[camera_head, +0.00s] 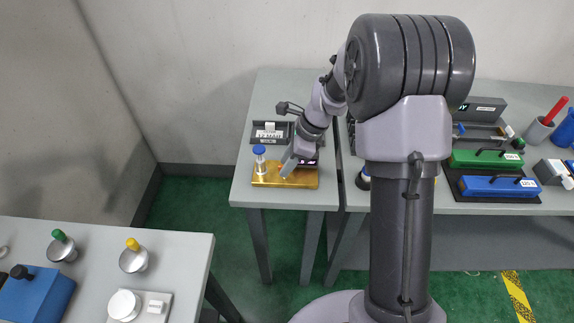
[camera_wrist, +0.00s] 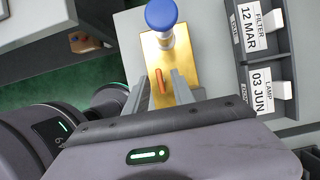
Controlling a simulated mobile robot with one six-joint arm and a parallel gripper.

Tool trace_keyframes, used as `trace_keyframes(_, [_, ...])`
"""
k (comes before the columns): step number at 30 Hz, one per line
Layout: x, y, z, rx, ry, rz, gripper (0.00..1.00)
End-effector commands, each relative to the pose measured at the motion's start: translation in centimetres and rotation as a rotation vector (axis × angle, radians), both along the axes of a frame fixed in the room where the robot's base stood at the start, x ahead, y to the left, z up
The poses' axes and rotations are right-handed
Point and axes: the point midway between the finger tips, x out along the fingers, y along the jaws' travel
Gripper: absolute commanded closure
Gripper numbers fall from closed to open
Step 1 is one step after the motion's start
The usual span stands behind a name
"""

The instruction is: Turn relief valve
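A gold base (camera_head: 270,181) sits near the front of the middle table. On it stands a clear post with a blue cap (camera_head: 259,150); the blue cap (camera_wrist: 161,14) is at the top of the wrist view. In the wrist view, a small orange lever (camera_wrist: 161,82) rises from the gold base (camera_wrist: 185,64). It is probably the relief valve's handle. My gripper (camera_wrist: 161,80) is open over the base, one finger on each side of the lever, with gaps visible. In the camera_head view my gripper (camera_head: 288,170) hides the lever.
A dark tray (camera_head: 267,140) with date-labelled cards stands behind the base; in the wrist view its cards (camera_wrist: 262,88) are at the right. A small display (camera_head: 308,163) is right of my gripper. Green (camera_head: 487,159) and blue (camera_head: 500,186) handled blocks lie on the right table.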

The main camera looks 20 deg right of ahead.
Motion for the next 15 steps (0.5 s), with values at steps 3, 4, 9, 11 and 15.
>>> trace_keyframes(3, [0.01,0.03,0.01,0.0,0.0,0.0,0.7])
trace_keyframes(4, [0.01,0.02,0.02,0.0,0.0,0.0,0.7])
trace_keyframes(9, [0.0,0.01,0.05,0.0,0.0,0.0,0.9])
trace_keyframes(11, [0.0,0.0,0.04,0.0,0.0,0.0,1.0])
trace_keyframes(15, [0.0,0.0,0.05,0.0,0.0,0.0,1.0])
